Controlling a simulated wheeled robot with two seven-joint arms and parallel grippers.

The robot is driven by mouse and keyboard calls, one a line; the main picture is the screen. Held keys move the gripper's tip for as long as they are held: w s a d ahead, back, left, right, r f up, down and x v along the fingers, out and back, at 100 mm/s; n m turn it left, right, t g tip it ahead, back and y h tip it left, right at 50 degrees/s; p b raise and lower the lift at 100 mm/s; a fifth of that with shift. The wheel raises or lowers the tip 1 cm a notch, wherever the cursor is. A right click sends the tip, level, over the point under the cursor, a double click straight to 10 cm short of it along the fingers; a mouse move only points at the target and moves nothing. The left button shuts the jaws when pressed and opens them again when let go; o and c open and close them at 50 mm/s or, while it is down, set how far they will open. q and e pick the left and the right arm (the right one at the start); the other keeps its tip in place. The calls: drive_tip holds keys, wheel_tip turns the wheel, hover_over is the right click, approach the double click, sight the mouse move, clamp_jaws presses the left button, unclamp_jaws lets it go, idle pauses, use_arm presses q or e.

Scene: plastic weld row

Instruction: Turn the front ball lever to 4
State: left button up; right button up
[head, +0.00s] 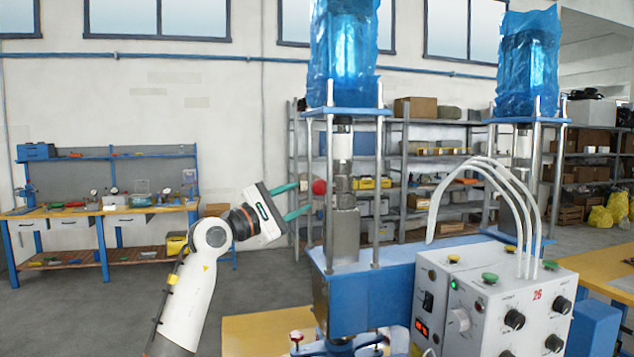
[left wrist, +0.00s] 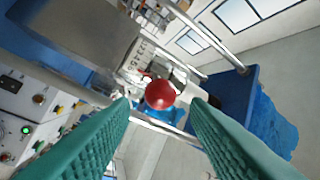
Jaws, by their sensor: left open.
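The front ball lever's red ball (head: 319,187) stands out on the left side of the near welding press, beside its metal post. In the left wrist view the red ball (left wrist: 160,93) lies between and beyond the tips of the green fingers. My left gripper (head: 298,200) is open, its two teal fingers pointing right toward the ball. I cannot tell from these views whether the fingertips touch it. In the left wrist view the open left gripper (left wrist: 163,105) has a finger on each side of the ball. My right gripper is not in view.
The near press has a blue base (head: 375,290), upright metal rods and a blue-wrapped top (head: 345,50). A white control box (head: 490,300) with knobs and curved white hoses stands at right. A second press (head: 524,140) is behind it. Open space lies left of the press.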

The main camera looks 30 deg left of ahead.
sight(313, 189)
use_arm(q)
drive_tip(key=p+x, duration=0.2)
drive_tip(key=x, duration=0.4)
drive_tip(key=shift+w+d+r, duration=0.1)
drive_tip(key=shift+w+r, duration=0.05)
drive_tip(key=shift+r, duration=0.05)
drive_tip(key=shift+w+d+p, duration=0.15)
drive_tip(key=shift+w+p, duration=0.2)
drive_tip(key=shift+w, duration=0.3)
drive_tip(key=shift+c, duration=0.5)
